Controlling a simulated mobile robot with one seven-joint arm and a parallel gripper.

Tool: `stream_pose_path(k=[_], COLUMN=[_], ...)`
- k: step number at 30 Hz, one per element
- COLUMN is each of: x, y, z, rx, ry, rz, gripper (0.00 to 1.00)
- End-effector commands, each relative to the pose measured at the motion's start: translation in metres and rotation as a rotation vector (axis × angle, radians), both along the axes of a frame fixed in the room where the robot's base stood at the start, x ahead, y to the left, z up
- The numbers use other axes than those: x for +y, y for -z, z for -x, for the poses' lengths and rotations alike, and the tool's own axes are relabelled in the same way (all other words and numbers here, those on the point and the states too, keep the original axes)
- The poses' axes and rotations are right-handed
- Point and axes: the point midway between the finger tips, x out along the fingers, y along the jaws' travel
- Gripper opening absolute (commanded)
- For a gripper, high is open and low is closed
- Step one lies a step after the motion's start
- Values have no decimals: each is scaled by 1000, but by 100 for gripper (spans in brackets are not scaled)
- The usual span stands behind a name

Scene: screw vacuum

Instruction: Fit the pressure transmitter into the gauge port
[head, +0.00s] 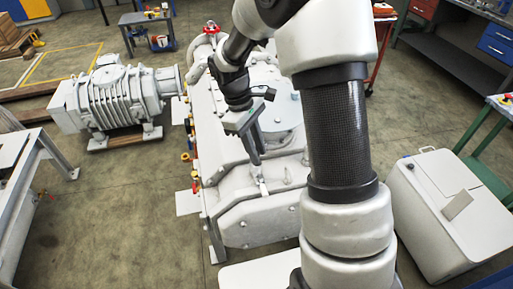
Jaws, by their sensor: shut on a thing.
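My gripper (256,158) points down over the near part of the large light-grey vacuum pump (240,215). Its fingers are close together and shut on a small part, which I take to be the pressure transmitter (263,186). The transmitter shows only as a small grey shape just below the fingertips, close to the pump's top surface. The gauge port cannot be made out; it may be hidden under the transmitter and fingers. I cannot tell whether the transmitter touches the port.
A ribbed grey motor-like unit (115,98) stands on pallet timber at the left. A grey frame table (40,175) is at the left edge. A pale grey box (452,215) stands at the right. Red and yellow fittings (195,180) line the pump's left side. Open floor lies at front left.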

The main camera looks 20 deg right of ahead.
Motion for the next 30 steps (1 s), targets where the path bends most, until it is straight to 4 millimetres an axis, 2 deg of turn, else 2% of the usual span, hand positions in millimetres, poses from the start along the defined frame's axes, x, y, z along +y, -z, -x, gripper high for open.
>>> stream_pose_path(k=[19, 20, 23, 30], x=[0, 0, 0, -2], y=[17, 16, 16, 15], z=[0, 0, 0, -2], rx=[1, 1, -1, -5], ry=[0, 0, 0, 1], rz=[1, 1, 1, 2], gripper=[0, 25, 42, 44])
